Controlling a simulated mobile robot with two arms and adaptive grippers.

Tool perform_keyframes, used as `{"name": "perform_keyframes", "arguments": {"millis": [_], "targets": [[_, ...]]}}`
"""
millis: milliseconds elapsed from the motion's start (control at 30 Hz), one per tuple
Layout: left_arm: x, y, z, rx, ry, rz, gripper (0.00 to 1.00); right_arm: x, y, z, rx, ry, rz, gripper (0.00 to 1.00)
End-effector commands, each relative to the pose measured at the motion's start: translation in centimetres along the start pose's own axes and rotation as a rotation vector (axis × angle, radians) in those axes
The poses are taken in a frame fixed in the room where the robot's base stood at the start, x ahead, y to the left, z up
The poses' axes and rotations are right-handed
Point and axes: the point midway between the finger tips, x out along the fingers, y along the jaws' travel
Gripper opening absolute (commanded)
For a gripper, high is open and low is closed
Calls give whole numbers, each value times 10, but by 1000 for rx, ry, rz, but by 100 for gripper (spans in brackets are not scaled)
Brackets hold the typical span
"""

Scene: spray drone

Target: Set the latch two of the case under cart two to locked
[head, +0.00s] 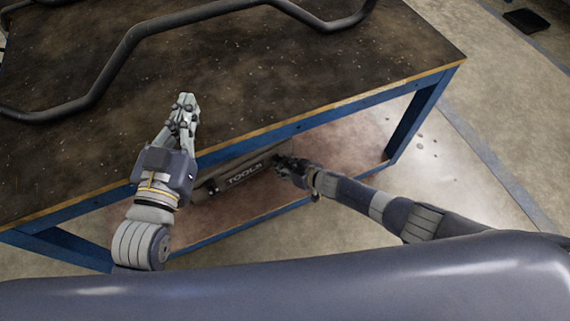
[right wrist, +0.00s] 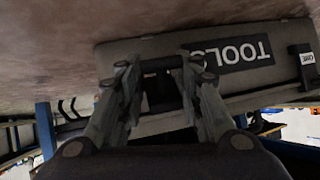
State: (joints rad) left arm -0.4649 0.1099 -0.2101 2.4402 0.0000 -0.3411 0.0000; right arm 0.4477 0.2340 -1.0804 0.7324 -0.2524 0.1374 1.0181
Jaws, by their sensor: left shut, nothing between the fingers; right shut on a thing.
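The grey case (head: 240,168) with a TOOLS label lies on the low shelf under the cart. It shows upside down in the right wrist view (right wrist: 225,93). My right gripper (head: 281,163) reaches under the tabletop to the case's right part. In the right wrist view its fingers (right wrist: 158,64) are shut on a dark latch (right wrist: 160,92) on the case front, beside the label. The fingers partly hide this latch, and its setting cannot be told. Another dark latch (right wrist: 306,62) with a small white tag is at the far end. My left gripper (head: 185,103) is shut and empty above the tabletop.
The cart's worn brown tabletop (head: 330,75) overhangs the case. A bent dark tube frame (head: 130,45) lies on top, behind my left gripper. Blue legs (head: 415,120) stand at the corners. Open concrete floor (head: 490,110) is to the right.

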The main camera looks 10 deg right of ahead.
Motion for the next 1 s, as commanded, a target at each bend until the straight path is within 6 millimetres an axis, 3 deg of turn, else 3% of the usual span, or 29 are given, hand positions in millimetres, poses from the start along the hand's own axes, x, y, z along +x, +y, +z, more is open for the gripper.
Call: {"name": "perform_keyframes", "arguments": {"millis": [33,467,500,567,1000], "targets": [[0,0,2,0,-11,-1,0,2,-12,-1,-1,4,-21,0],[0,-1,5,1,-23,-1,0,2,-12,0,-1,2,-22,0],[0,-1,4,1,-23,-1,0,2,-12,0,-1,2,-22,37],[0,-1,4,1,-22,-1,0,2,-12,0,-1,2,-21,50],[-1,-1,6,1,-25,-2,0,0,-4,0,0,0,-8,51]]}}
